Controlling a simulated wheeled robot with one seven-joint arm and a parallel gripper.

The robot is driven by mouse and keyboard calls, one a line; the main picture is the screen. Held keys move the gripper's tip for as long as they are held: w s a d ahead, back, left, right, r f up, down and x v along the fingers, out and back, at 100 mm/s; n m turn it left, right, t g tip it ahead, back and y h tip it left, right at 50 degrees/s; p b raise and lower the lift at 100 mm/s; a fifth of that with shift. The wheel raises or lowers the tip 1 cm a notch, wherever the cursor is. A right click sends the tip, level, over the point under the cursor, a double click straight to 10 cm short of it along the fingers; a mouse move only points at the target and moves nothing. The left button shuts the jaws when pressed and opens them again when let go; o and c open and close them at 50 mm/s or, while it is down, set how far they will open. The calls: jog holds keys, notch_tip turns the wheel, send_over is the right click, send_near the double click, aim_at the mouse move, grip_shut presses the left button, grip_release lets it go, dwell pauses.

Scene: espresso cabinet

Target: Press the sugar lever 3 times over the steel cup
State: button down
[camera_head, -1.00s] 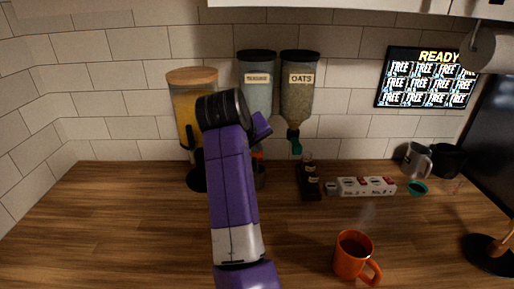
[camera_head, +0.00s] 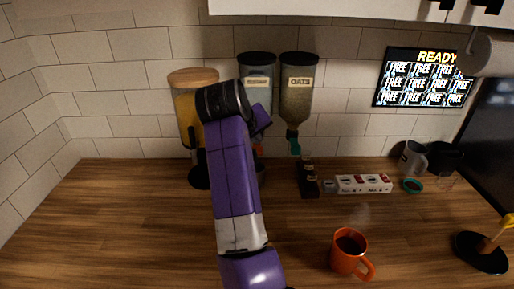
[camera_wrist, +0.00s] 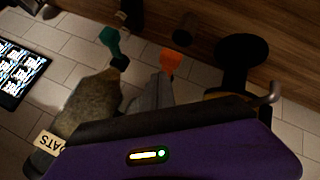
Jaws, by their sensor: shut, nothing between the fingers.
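The sugar dispenser (camera_head: 257,68) hangs on the tiled wall, left of the oats dispenser, its small label hard to read. Its orange lever shows in the wrist view (camera_wrist: 170,61), pale container beside it. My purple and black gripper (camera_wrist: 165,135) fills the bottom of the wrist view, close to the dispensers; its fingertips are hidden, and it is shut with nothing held. I cannot tell whether it touches the lever. In the head view my arm covers most of the space below the sugar dispenser. No steel cup shows clearly there; a grey metallic mug (camera_head: 412,158) stands at the far right.
The oats dispenser (camera_head: 297,88) with a teal lever is close on the right. A wooden-lidded yellow dispenser (camera_head: 185,105) is on the left. A dark bottle (camera_head: 308,178), a white box (camera_head: 362,184) and an orange mug (camera_head: 347,251) stand on the counter. The left counter is clear.

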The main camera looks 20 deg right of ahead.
jog(key=shift+r, duration=0.15)
notch_tip(320, 180, up, 5)
jog(key=p, duration=0.4)
jog(key=shift+p, duration=0.4)
jog(key=shift+a, duration=0.1)
dwell(1.9)
